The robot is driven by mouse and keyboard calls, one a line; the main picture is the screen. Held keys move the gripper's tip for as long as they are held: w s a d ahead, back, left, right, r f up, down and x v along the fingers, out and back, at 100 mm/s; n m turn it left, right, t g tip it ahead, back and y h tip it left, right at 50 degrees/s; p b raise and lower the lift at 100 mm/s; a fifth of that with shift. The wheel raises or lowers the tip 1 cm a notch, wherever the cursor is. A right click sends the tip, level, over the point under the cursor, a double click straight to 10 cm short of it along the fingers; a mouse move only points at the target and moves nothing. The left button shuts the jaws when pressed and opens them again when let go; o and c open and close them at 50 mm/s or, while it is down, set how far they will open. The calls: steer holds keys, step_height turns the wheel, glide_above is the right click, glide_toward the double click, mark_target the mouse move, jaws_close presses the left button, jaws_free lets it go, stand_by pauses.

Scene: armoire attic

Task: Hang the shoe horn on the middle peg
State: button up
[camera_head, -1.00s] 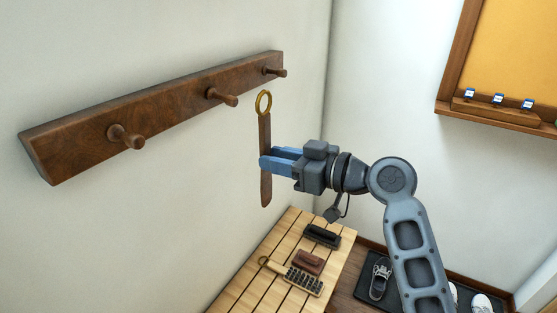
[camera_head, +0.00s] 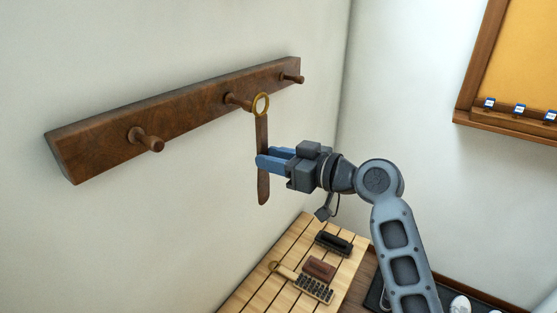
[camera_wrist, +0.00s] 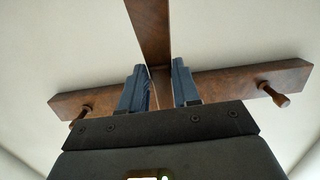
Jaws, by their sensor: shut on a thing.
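The shoe horn (camera_head: 263,140) is a long dark-brown strip with a brass ring (camera_head: 261,104) at its upper end. It hangs upright in my gripper (camera_head: 268,163), whose blue fingers are shut on its middle. The peg rail (camera_head: 190,108) is a dark wooden board on the wall with three pegs. The ring overlaps the tip of the middle peg (camera_head: 236,101) in the head view; I cannot tell whether the peg is through it. In the wrist view the shoe horn (camera_wrist: 150,30) rises between the fingers (camera_wrist: 158,88), and the middle peg is hidden.
The near peg (camera_head: 148,140) and far peg (camera_head: 292,78) are bare. Below is a slatted bench (camera_head: 262,292) with a black brush (camera_head: 333,243), a brown brush (camera_head: 319,268) and a brush with a handle (camera_head: 313,287). A framed board (camera_head: 525,60) hangs on the right wall.

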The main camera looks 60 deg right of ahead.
steer(key=shift+w+a, duration=0.15)
steer(key=shift+w, duration=2)
jaws_close()
steer(key=shift+w+f+b, duration=0.35)
steer(key=shift+w, duration=0.5)
steer(key=o, duration=1.1)
jaws_free()
steer(key=s+r+b, duration=0.1)
steer(key=s, duration=0.6)
steer(key=shift+s, duration=0.4)
